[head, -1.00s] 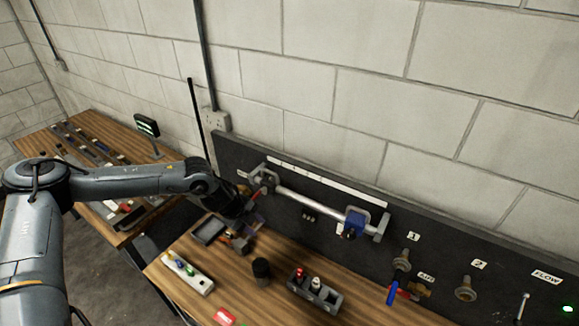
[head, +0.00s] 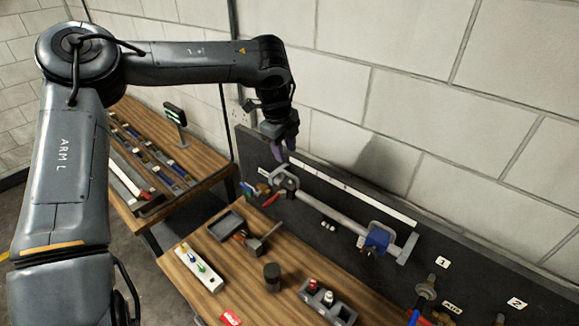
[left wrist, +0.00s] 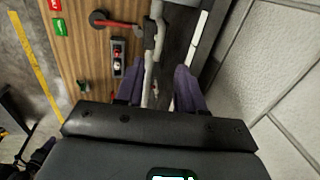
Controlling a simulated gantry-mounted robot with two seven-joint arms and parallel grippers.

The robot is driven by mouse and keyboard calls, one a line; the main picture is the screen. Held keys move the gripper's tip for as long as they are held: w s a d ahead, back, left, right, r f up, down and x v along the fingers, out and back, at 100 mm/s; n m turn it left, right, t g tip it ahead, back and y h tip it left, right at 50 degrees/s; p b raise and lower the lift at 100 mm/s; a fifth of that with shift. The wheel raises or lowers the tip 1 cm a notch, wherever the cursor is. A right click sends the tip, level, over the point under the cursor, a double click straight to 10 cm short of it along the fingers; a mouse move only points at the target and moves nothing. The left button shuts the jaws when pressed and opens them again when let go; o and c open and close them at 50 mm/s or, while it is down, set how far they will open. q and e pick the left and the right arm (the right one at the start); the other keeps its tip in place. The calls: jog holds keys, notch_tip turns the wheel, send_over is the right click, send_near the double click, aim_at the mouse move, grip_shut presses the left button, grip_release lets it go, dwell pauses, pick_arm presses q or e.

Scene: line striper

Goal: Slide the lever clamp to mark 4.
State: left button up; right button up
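A blue clamp (head: 378,238) sits on the grey rail (head: 335,212), close to the rail's right end bracket. A white scale strip (head: 350,190) runs along the dark backboard behind the rail; its marks are too small to read. My left gripper (head: 286,150) is raised above the left part of the rail, pointing down, apart from it. In the left wrist view my purple fingers (left wrist: 158,90) are spread and empty, and the rail (left wrist: 150,65) shows between them. A red lever (left wrist: 122,24) also shows there beside a grey bracket. My right gripper is out of view.
On the bench stand a white peg block (head: 200,270), a black cylinder (head: 272,277), a grey tray (head: 226,224) and a holder with red and white pieces (head: 328,302). Valves (head: 425,292) are at the right of the board. The block wall rises close behind.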

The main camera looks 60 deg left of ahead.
aim_at(289, 175)
pick_arm(q)
jog(key=f, duration=0.2)
jog(key=w+f+p, duration=0.1)
jog(key=f, duration=0.5)
jog(key=shift+w+a+f+p, duration=0.15)
jog(key=shift+w+a+p, duration=0.1)
jog(key=shift+p, duration=0.15)
jog(key=shift+c, duration=0.3)
grip_shut()
